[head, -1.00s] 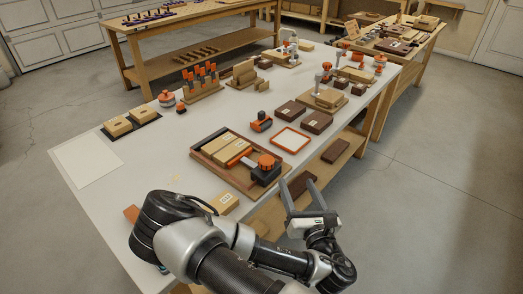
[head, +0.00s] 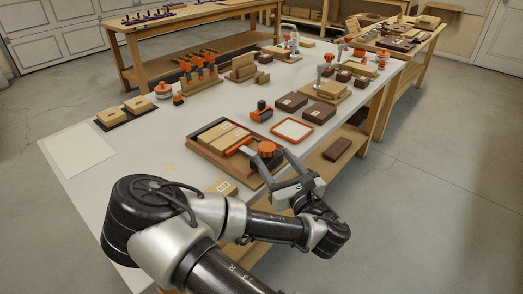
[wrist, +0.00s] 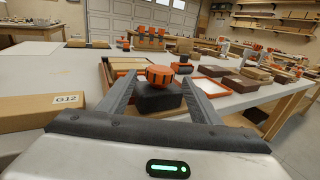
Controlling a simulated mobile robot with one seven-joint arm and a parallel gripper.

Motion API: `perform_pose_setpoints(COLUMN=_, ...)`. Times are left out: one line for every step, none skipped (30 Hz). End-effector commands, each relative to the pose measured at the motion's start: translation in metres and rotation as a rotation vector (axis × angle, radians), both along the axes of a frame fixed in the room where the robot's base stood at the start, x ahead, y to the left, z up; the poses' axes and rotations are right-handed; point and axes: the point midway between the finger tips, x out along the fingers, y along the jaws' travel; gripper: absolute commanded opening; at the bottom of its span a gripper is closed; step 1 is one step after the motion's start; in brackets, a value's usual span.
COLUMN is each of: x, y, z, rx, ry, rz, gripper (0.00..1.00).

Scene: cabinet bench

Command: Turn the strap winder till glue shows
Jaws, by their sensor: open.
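The strap winder has an orange ribbed knob (head: 267,148) on a dark block, at the near right corner of a brown tray (head: 218,161). An orange strap (head: 240,147) runs from it beside light wooden blocks (head: 222,137) in the tray. In the wrist view the knob (wrist: 160,75) stands on the black block (wrist: 158,97), straight ahead between my fingers. My gripper (head: 278,165) is open and empty, its fingertips near the winder. In the wrist view the gripper (wrist: 160,90) has a finger on each side of the winder; contact cannot be told. No glue can be made out.
A cardboard box labelled G12 (wrist: 42,107) lies left of my gripper. An orange-rimmed tray (head: 292,130), an orange-and-black tool (head: 261,111) and dark brown boxes (head: 291,102) lie beyond the tray. The white bench top is bare at the left, around a pale sheet (head: 80,157).

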Motion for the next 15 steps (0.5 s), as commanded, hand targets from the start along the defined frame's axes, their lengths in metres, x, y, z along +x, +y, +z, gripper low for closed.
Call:
perform_pose_setpoints(x=0.01, y=0.006, z=0.004, rx=0.002, ry=-0.005, rz=0.003, gripper=0.58)
perform_pose_setpoints(x=0.017, y=0.009, z=0.003, rx=0.003, ry=-0.004, rz=0.003, gripper=0.58)
perform_pose_setpoints(x=0.025, y=0.012, z=0.003, rx=0.003, ry=-0.005, rz=0.003, gripper=0.58)
perform_pose_setpoints(x=0.031, y=0.016, z=0.003, rx=0.003, ry=-0.004, rz=0.003, gripper=0.58)
perform_pose_setpoints(x=0.036, y=0.018, z=0.003, rx=0.003, ry=-0.004, rz=0.002, gripper=0.58)
perform_pose_setpoints(x=0.044, y=0.021, z=0.003, rx=0.003, ry=-0.004, rz=0.002, gripper=0.58)
perform_pose_setpoints(x=0.049, y=0.024, z=0.003, rx=0.003, ry=-0.004, rz=0.001, gripper=0.58)
perform_pose_setpoints(x=0.054, y=0.026, z=0.003, rx=0.003, ry=-0.004, rz=0.002, gripper=0.58)
perform_pose_setpoints(x=0.06, y=0.029, z=0.003, rx=0.002, ry=-0.004, rz=0.002, gripper=0.58)
perform_pose_setpoints(x=0.064, y=0.031, z=0.003, rx=0.001, ry=-0.003, rz=0.001, gripper=0.58)
perform_pose_setpoints(x=0.068, y=0.033, z=0.003, rx=0.001, ry=-0.003, rz=0.001, gripper=0.58)
perform_pose_setpoints(x=0.073, y=0.035, z=0.003, rx=0.001, ry=-0.003, rz=0.001, gripper=0.58)
perform_pose_setpoints(x=0.076, y=0.036, z=0.003, rx=0.001, ry=-0.003, rz=0.001, gripper=0.58)
perform_pose_setpoints(x=0.078, y=0.038, z=0.003, rx=0.001, ry=-0.003, rz=0.001, gripper=0.58)
perform_pose_setpoints(x=0.081, y=0.039, z=0.003, rx=0.001, ry=-0.003, rz=0.001, gripper=0.58)
